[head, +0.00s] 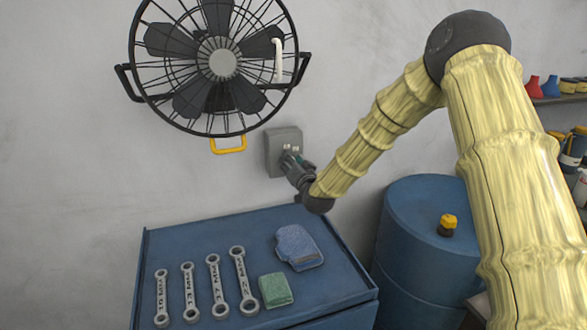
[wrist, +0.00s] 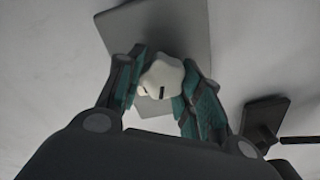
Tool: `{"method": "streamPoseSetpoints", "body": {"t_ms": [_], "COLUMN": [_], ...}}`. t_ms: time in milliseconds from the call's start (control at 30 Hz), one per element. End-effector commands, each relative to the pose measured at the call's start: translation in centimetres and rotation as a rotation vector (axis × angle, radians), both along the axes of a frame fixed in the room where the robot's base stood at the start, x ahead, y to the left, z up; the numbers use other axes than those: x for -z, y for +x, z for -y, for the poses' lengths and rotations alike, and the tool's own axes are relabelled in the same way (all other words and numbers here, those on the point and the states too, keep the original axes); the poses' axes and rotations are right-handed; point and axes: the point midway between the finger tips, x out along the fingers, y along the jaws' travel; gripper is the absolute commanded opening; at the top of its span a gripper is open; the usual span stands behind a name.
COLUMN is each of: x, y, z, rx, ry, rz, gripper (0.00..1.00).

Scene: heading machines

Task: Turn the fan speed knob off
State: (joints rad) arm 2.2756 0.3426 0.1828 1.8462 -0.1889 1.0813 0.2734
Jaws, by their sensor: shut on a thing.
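The fan speed knob (wrist: 162,78) is a whitish, lobed knob with a dark mark, on a grey wall box. In the wrist view it sits between the teal-padded fingers of my gripper (wrist: 160,88), which is shut on it. In the head view the grey control box (head: 272,168) is on the wall below and right of the black caged fan (head: 222,63). My gripper (head: 290,158) reaches its face there and hides most of the knob. The knob's exact setting cannot be read.
A blue cabinet (head: 210,232) below holds several wrenches (head: 217,285), a blue cloth mitt (head: 298,247) and a green sponge (head: 275,290). A blue drum (head: 405,235) with a yellow-topped item (head: 447,224) stands right. A yellow handle (head: 228,148) hangs under the fan.

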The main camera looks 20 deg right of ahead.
Motion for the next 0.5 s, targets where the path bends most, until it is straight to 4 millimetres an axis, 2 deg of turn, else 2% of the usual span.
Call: {"method": "streamPoseSetpoints", "body": {"t_ms": [200,500], "x": [0.23,0.19], "y": [-0.02,-0.04], "z": [-0.29,-0.28], "rx": [-0.003,-0.003], "ry": [-0.153,-0.266], "rz": [0.004,0.006], "gripper": [0.12,0.12]}}
